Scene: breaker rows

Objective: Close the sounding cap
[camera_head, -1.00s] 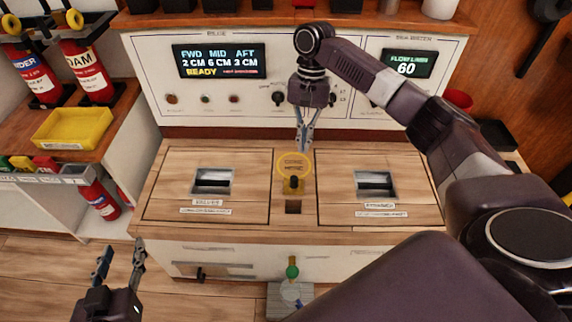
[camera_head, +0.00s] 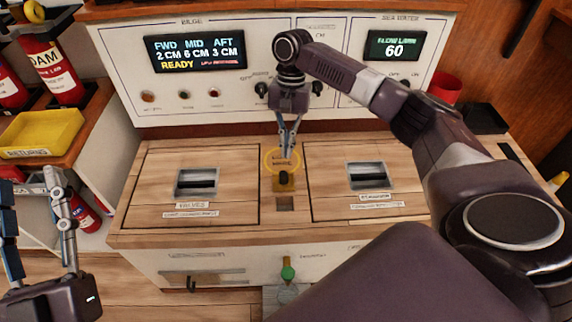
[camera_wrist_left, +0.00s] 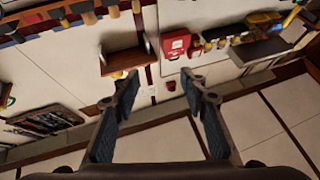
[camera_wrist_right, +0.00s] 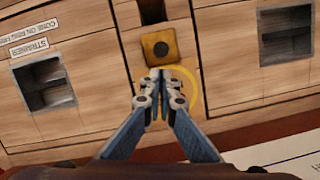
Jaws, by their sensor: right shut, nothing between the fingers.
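A small brass plate (camera_head: 285,186) with a dark round centre lies between two wooden hatches on the counter. I take it for the sounding cap fitting; whether the cap is open or shut I cannot tell. A yellow ring (camera_head: 268,170) shows just behind it. My right gripper (camera_head: 288,156) is shut and empty, pointing down over the ring. In the right wrist view its tips (camera_wrist_right: 160,74) appear beside the edge of the brass plate (camera_wrist_right: 150,58); contact is unclear. My left gripper (camera_head: 32,186) is open and empty at the left, away from the counter.
Recessed handles mark the left hatch (camera_head: 197,182) and right hatch (camera_head: 369,176). A dark square recess (camera_head: 285,204) is in front of the plate. Behind stands a panel with a bilge display (camera_head: 195,52) and knobs. A yellow tray (camera_head: 40,133) is at left, a red cup (camera_head: 444,88) at right.

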